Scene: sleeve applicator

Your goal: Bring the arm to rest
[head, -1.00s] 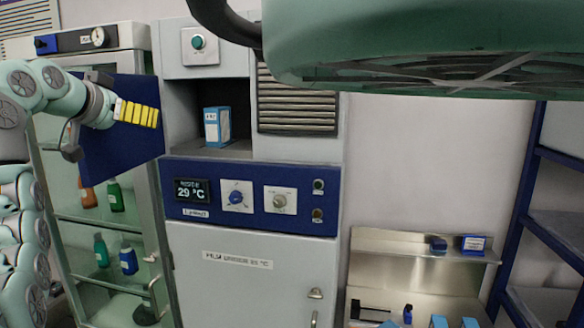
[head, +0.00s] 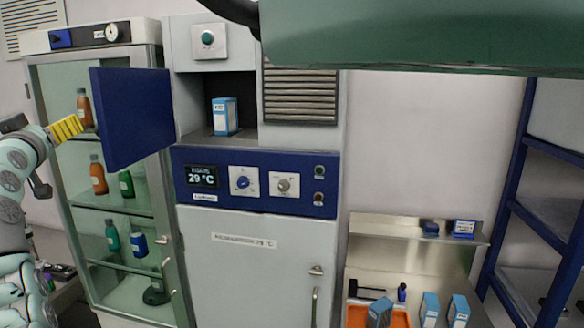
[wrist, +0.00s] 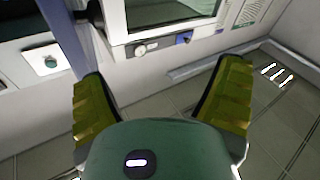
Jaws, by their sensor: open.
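My gripper (head: 66,129) shows at the left edge of the head view, in front of the glass-doored cabinet. Its yellow fingers appear edge-on there. In the wrist view my gripper (wrist: 165,100) has its two yellow fingers wide apart, with nothing between them. The dark blue door panel (head: 130,117) stands swung open just to the right of the gripper, apart from it. Behind it, the open compartment holds a blue and white box (head: 224,116).
The glass cabinet (head: 92,40) holds several bottles. The incubator's blue panel (head: 255,183) reads 29 °C. A blue-framed rack (head: 527,232) is at the far right.

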